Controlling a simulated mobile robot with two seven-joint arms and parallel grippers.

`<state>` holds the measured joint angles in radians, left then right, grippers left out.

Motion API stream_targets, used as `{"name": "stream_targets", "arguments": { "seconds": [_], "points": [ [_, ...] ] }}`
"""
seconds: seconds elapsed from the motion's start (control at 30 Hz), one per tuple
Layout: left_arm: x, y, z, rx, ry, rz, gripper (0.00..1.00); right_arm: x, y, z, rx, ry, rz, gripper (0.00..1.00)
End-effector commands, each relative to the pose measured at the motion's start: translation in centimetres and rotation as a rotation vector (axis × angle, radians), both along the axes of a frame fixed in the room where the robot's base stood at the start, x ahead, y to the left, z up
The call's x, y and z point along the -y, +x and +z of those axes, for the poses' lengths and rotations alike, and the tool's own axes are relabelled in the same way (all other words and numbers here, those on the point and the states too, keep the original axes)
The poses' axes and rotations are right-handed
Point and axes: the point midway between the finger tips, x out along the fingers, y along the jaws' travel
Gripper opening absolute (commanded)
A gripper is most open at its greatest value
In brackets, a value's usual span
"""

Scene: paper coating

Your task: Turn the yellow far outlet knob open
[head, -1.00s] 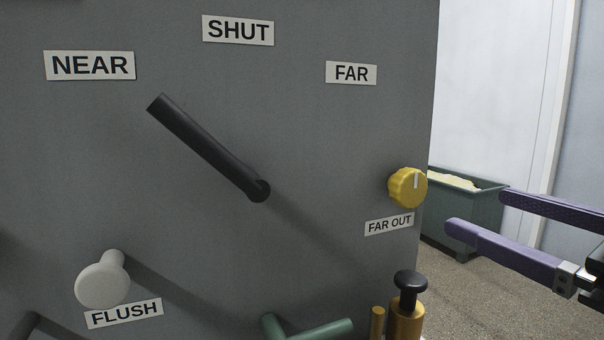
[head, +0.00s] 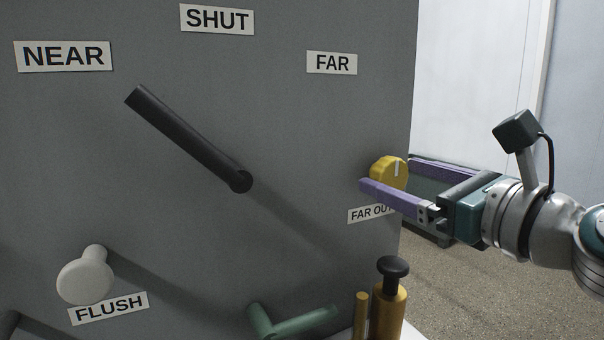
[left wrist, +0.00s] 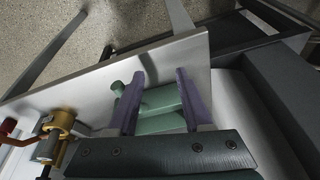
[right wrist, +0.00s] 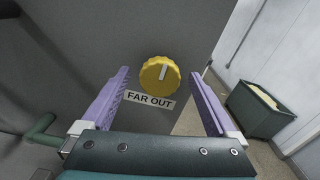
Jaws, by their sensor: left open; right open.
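The yellow far outlet knob (head: 387,171) sits on the grey panel (head: 300,130) near its right edge, above the FAR OUT label (head: 366,214). Its white mark points roughly up. My right gripper (head: 385,172) is open, with its purple fingers on either side of the knob in the head view. In the right wrist view the knob (right wrist: 159,74) shows between and beyond the open fingers, and I see no contact. My left gripper (left wrist: 160,97) shows only in the left wrist view. It is open near a green handle (left wrist: 158,105); I cannot tell whether they touch.
A long black lever (head: 190,140) slants across the panel. A white FLUSH knob (head: 86,277), a green handle (head: 292,321) and a brass plunger with a black top (head: 390,300) are lower down. A green bin (right wrist: 256,103) stands on the floor to the right.

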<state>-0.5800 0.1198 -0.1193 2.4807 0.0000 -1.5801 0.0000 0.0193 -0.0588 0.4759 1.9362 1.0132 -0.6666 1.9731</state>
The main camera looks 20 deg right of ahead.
Motion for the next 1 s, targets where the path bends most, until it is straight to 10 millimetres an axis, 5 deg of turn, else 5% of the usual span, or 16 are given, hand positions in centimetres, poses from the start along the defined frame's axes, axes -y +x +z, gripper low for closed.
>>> {"name": "stream_targets", "arguments": {
  "seconds": [0.77,1.0],
  "points": [
    [0.05,-0.03,-0.02,-0.001,-0.001,0.0,0.5,0.01,-0.04,0.0,0.0,0.0,0.0,0.08],
    [-0.09,-0.04,0.03,-0.001,0.005,-0.004,0.5,0.01,-0.05,0.01,0.001,-0.019,0.0,0.08]
  ]
}}
